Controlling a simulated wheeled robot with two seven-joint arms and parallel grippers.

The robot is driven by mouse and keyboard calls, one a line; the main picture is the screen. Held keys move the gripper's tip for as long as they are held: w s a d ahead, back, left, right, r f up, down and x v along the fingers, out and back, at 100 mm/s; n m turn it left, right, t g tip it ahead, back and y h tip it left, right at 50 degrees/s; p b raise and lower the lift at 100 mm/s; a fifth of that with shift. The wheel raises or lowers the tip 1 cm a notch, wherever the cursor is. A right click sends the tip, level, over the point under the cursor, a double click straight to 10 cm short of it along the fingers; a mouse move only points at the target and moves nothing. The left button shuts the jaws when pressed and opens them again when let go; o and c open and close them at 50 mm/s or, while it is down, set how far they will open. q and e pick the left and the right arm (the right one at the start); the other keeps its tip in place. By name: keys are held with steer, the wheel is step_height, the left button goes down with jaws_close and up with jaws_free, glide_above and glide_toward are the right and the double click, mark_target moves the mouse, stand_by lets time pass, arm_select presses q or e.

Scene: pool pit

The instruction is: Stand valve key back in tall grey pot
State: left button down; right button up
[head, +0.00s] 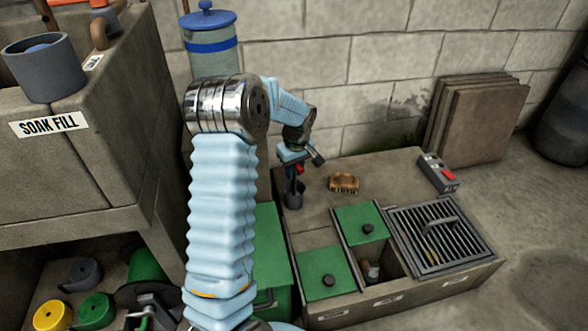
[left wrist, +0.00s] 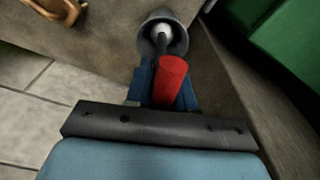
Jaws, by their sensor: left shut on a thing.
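The valve key has a red grip (left wrist: 172,78) and a dark shaft. My left gripper (head: 297,163) is shut on it above the pot, and in the left wrist view the blue fingers (left wrist: 160,90) lie on both sides of the red grip. The tall grey pot (head: 294,199) stands on the back left of the concrete pit top; it also shows in the left wrist view (left wrist: 178,42). The key's shaft runs down to the pot's mouth, and its lower end appears inside the rim. Whether it touches the bottom is hidden. My right gripper is out of view.
A brown brush-like block (head: 344,183) lies right of the pot. Green lids (head: 361,223), an open compartment (head: 378,271) and a metal grate (head: 440,236) are in front. A grey control box (head: 438,172) sits at the back right. The block wall (head: 370,60) stands behind.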

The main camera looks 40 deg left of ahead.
arm_select(q)
steer(key=shift+f, duration=0.3)
steer(key=c, duration=0.9)
jaws_free()
step_height(320, 180, up, 8)
steer(key=p, duration=0.5)
steer(key=shift+p, duration=0.4)
